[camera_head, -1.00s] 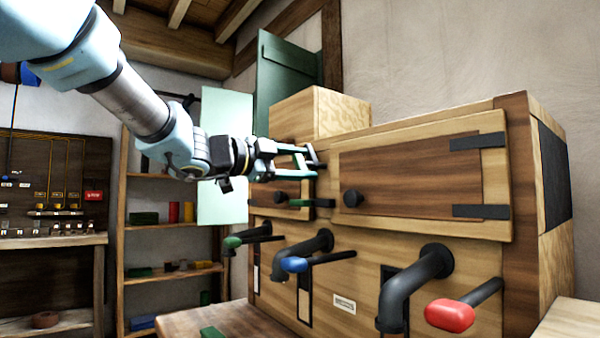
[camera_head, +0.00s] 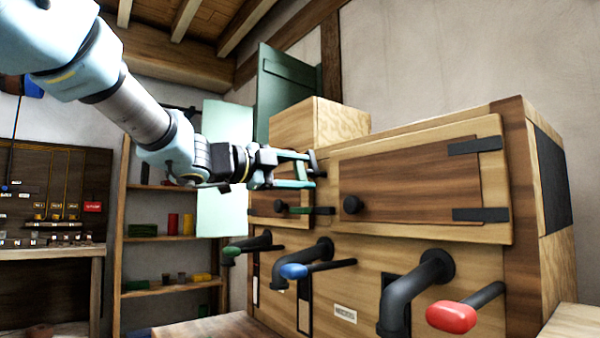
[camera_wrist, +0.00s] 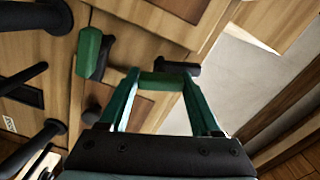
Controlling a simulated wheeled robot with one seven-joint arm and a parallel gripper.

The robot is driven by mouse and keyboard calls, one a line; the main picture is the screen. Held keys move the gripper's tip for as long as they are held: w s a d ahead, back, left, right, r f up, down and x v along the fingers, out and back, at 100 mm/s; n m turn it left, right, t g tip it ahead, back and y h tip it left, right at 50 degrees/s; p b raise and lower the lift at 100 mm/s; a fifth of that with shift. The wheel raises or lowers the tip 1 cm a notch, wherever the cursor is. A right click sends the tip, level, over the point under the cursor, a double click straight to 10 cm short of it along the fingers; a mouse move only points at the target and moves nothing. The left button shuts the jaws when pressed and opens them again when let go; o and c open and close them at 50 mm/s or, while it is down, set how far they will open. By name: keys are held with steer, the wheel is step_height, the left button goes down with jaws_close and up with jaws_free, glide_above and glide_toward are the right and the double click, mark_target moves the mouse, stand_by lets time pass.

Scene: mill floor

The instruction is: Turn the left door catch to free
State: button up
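The left door (camera_head: 262,203) is a small brown panel with a black knob, left of the larger right door (camera_head: 410,172) on the wooden cabinet. Between the doors are two catches with green grips and black parts. The lower catch (camera_head: 294,209) lies level and also shows in the wrist view (camera_wrist: 90,52). The upper catch is at my gripper (camera_head: 312,170), mostly hidden in the head view. In the wrist view its green grip (camera_wrist: 160,79) lies across the gap between my fingertips (camera_wrist: 161,74). The fingers stand apart; firm contact with the grip is not clear.
Below the doors, black pipes and levers with green (camera_head: 232,251), blue (camera_head: 293,271) and red (camera_head: 451,316) ends stick out from the cabinet front. A wooden box (camera_head: 320,122) sits on top. A shelf (camera_head: 170,240) stands at the left.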

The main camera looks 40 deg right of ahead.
steer(key=o, duration=0.4)
steer(key=shift+a, duration=0.1)
steer(key=a, duration=1)
steer(key=shift+w+a, duration=0.3)
